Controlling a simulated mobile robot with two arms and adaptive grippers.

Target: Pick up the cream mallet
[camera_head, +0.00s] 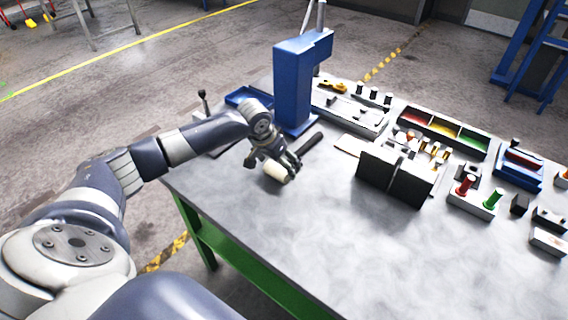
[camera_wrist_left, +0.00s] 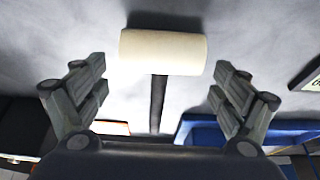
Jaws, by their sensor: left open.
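The cream mallet lies on the grey metal table. Its pale cylindrical head (camera_head: 277,172) is nearest the table's near-left side, and its dark handle (camera_head: 311,143) points away to the upper right. In the left wrist view the head (camera_wrist_left: 163,52) lies crosswise just beyond the fingertips, and the handle (camera_wrist_left: 158,103) runs down between the fingers. My left gripper (camera_head: 284,163) is open above the mallet; it also shows in the left wrist view (camera_wrist_left: 162,76), a finger on each side of the handle. It holds nothing. My right gripper is not in view.
A blue press-like stand (camera_head: 296,85) rises just behind my left gripper, with a blue tray (camera_head: 243,97) beside it. Dark upright plates (camera_head: 395,180) stand to the right, with coloured bins (camera_head: 443,128) and several small parts beyond. The table's front middle (camera_head: 350,245) is clear.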

